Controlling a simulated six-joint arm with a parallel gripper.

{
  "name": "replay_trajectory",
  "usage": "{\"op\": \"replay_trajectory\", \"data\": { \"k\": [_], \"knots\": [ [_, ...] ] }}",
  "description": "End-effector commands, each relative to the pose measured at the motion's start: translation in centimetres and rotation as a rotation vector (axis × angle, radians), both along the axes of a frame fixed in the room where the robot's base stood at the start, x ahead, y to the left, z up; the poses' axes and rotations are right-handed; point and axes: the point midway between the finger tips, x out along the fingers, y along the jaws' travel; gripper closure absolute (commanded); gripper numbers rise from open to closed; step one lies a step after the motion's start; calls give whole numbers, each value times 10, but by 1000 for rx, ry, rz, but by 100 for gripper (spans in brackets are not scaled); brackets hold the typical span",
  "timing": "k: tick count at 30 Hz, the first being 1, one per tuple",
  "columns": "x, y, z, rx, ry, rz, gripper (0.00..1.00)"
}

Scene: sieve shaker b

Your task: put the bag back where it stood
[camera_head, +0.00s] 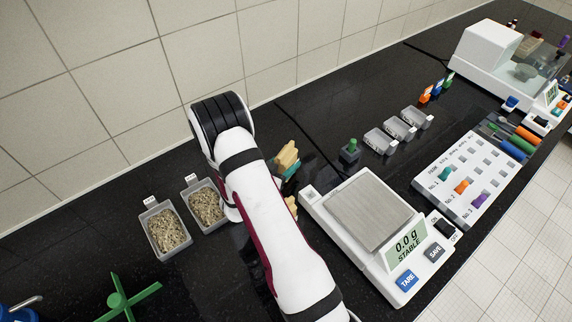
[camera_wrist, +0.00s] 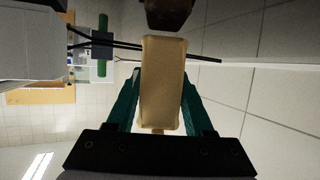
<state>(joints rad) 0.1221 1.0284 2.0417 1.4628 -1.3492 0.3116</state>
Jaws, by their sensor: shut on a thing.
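A tan paper bag (camera_wrist: 163,85) is between the two green fingers of my gripper (camera_wrist: 162,98) in the wrist view. The fingers press on its two long sides. In the head view the upper part of the tan bag (camera_head: 287,156) shows behind my arm, beside a teal finger of my gripper (camera_head: 291,172). My arm hides the rest of the gripper and the bag's lower end. I cannot tell whether the bag touches the bench.
A balance (camera_head: 365,213) reading 0.0 g stands right of my arm. A tan piece (camera_head: 292,205) shows between them, partly hidden. Two trays of grains, left (camera_head: 148,216) and right (camera_head: 190,186), stand to the left. A green-knobbed block (camera_head: 350,154) stands behind the balance. A dark brown object (camera_wrist: 168,14) is near the bag.

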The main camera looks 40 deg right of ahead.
Motion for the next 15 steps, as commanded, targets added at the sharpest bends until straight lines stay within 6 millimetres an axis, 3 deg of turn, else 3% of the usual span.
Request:
{"op": "replay_trajectory", "data": {
  "k": [11,12,15],
  "knots": [
    [0,0,-9,-1,0,0,100],
    [0,0,-9,0,0,-1,46],
    [0,0,-9,-1,-1,-1,28]
  ]
}}
